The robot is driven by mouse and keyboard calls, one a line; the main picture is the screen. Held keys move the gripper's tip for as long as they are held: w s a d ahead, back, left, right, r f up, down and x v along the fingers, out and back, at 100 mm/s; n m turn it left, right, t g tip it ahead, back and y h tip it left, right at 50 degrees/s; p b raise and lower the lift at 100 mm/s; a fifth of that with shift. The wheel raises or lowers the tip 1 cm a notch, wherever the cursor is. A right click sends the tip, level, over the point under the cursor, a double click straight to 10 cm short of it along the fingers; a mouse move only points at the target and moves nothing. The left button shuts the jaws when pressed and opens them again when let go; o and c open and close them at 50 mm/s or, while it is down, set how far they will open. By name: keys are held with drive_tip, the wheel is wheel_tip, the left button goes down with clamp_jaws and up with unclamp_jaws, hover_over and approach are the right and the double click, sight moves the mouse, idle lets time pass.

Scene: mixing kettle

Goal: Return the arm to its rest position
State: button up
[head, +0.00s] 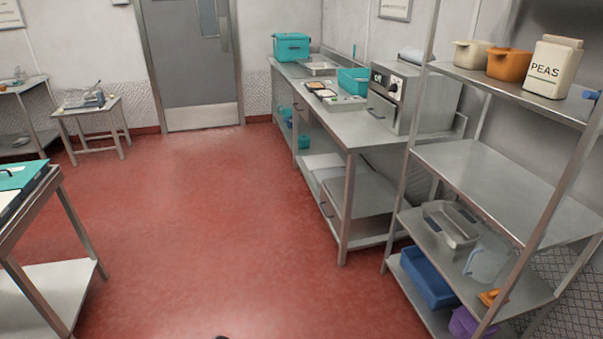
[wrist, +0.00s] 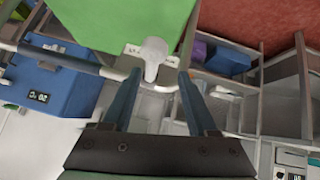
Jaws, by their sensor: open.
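My gripper (wrist: 160,78) shows in the wrist view with its two dark fingers spread apart. Between and just beyond the fingertips is a pale grey rounded knob or lever (wrist: 153,58). It sits against a bright green block-shaped thing (wrist: 118,25). I cannot tell whether the fingers touch the knob; nothing is clearly held. A grey metal tube (wrist: 62,58) runs beside the fingers. In the head view the arm and gripper cannot be made out.
A blue box (wrist: 45,75) is left of the fingers in the wrist view. In the head view, a metal shelf rack (head: 500,190) stands right, a counter (head: 345,130) behind it, and a table (head: 50,200) at left. Red floor (head: 210,230) between is clear.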

drive_tip(key=w+a+r+n+t+y, duration=0.2)
drive_tip(key=w+r+n+t+y, duration=0.3)
drive_tip(key=w+r, duration=0.45)
wheel_tip(320, 180, up, 19)
drive_tip(key=w+a+n+t+y, duration=0.2)
drive_tip(key=n+t, duration=0.3)
drive_tip(key=t, duration=0.2)
drive_tip(key=s+r+n+t, duration=0.1)
drive_tip(key=s+r+t, duration=0.4)
drive_tip(key=r, duration=0.8)
drive_tip(key=s+r+n+t+y, duration=0.1)
drive_tip(key=s+r+t, duration=0.4)
drive_tip(key=r, duration=0.7)
drive_tip(key=s+r+n+t, duration=0.2)
drive_tip(key=s+r+t, duration=0.3)
drive_tip(key=r, duration=0.8)
drive_tip(key=shift+s+a+r+y, duration=0.2)
drive_tip(key=shift+s+r+y, duration=0.15)
drive_tip(key=shift+s, duration=0.3)
drive_tip(key=shift+f, duration=0.1)
